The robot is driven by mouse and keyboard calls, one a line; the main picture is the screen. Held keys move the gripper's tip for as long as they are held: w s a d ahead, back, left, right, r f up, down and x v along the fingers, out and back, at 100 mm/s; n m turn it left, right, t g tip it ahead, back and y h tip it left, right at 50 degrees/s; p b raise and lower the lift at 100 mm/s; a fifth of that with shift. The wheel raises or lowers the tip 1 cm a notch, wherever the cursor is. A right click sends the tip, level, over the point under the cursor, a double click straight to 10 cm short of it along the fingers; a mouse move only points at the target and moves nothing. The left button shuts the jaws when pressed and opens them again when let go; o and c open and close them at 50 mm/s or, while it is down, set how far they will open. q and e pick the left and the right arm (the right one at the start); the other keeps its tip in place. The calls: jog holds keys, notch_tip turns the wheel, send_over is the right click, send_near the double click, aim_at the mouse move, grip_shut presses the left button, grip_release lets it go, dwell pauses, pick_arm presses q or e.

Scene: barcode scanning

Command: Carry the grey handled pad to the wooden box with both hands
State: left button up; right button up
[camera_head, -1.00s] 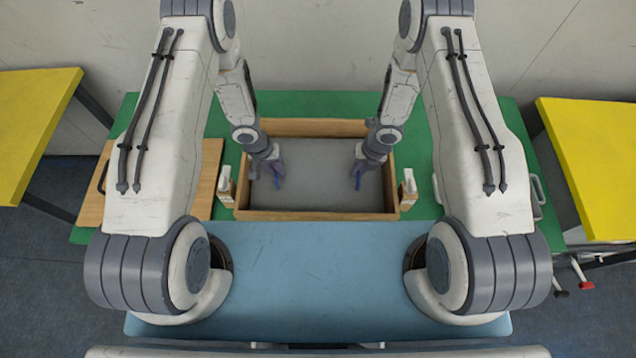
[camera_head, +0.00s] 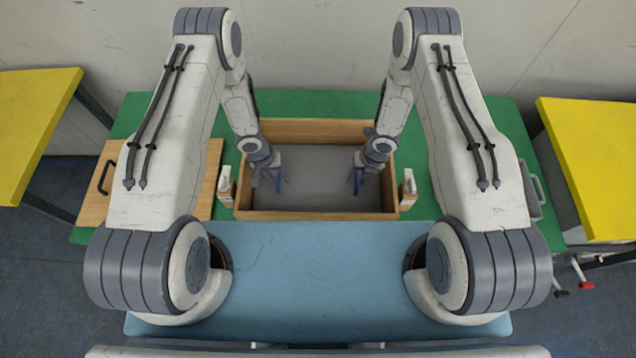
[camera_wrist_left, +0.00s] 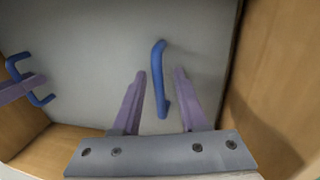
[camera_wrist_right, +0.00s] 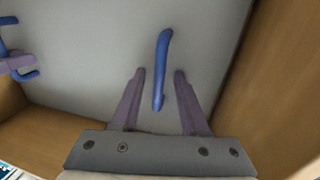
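The wooden box (camera_head: 310,130) stands in the middle of the green table. The grey pad (camera_head: 318,188) lies inside it, below the rim, with a blue handle near each end. My left gripper (camera_head: 268,182) is inside the box at the pad's left end. In the left wrist view its open fingers stand either side of the blue handle (camera_wrist_left: 159,80), with gaps. My right gripper (camera_head: 359,180) is at the right end, likewise open around the other blue handle (camera_wrist_right: 162,70). Neither gripper visibly grips its handle.
White items on wooden blocks stand just left (camera_head: 225,184) and right (camera_head: 408,187) of the box. A wooden board (camera_head: 202,195) with a dark handle lies at the left, and a grey container (camera_head: 536,190) at the right. The blue surface (camera_head: 318,275) in front is clear.

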dwell(0.4)
pick_arm(q)
jog(key=v, duration=0.8)
pick_arm(e)
jog(key=v, duration=1.2)
pick_arm(q)
jog(key=shift+d, duration=0.1)
pick_arm(e)
jog(key=shift+a+r, duration=0.1)
